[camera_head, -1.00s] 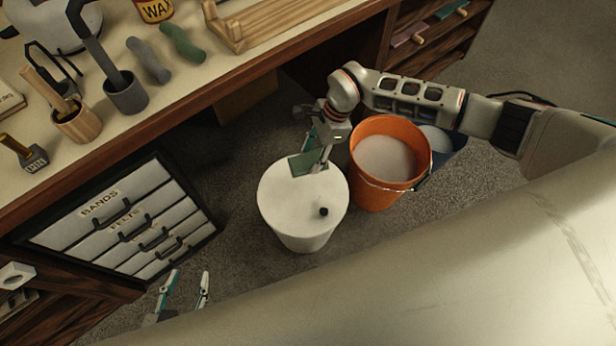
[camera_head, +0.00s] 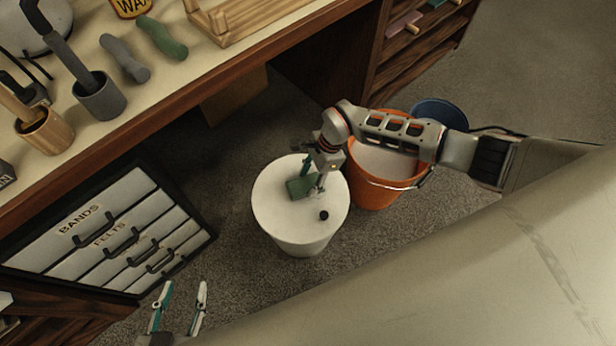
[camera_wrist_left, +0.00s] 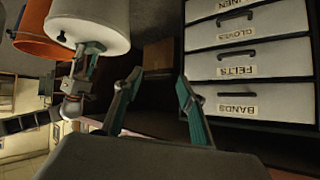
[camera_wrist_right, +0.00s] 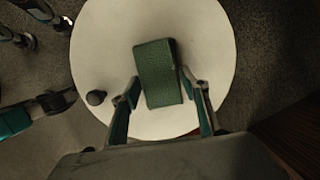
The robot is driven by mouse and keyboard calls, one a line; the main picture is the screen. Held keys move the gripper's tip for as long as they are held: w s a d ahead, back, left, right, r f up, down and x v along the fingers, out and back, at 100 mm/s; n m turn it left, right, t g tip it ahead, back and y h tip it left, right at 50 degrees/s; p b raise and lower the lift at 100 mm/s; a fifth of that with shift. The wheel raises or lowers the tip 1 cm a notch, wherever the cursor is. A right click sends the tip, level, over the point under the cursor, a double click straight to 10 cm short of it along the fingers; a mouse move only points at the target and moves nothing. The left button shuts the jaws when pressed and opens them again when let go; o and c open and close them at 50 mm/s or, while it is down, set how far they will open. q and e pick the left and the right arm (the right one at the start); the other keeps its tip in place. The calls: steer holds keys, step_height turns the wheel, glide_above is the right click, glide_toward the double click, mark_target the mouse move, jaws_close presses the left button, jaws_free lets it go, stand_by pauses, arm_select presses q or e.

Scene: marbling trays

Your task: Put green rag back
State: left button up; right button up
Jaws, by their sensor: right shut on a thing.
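The green rag (camera_head: 300,187) looks like a folded, textured rectangle over the white lid of a round bin (camera_head: 275,200). In the right wrist view the rag (camera_wrist_right: 158,73) lies between the fingertips of my right gripper (camera_wrist_right: 165,88), which is shut on it. In the head view this gripper (camera_head: 312,185) points down at the lid. Whether the rag touches the lid I cannot tell. A small black knob (camera_head: 323,215) sits on the lid beside it. My left gripper (camera_head: 181,290) is open and empty, low at the left, in front of the drawers; its fingers also show in its wrist view (camera_wrist_left: 157,92).
An orange bucket (camera_head: 372,196) stands right of the bin, partly under my right arm, with a blue bucket (camera_head: 440,112) behind. Labelled drawers (camera_head: 100,240) stand left. The bench (camera_head: 190,85) holds tools and a twisted green thing (camera_head: 162,38). Carpet is clear before the bin.

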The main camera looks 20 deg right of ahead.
steer(key=o, duration=0.4)
steer(key=shift+f, duration=0.1)
steer(key=o, duration=0.4)
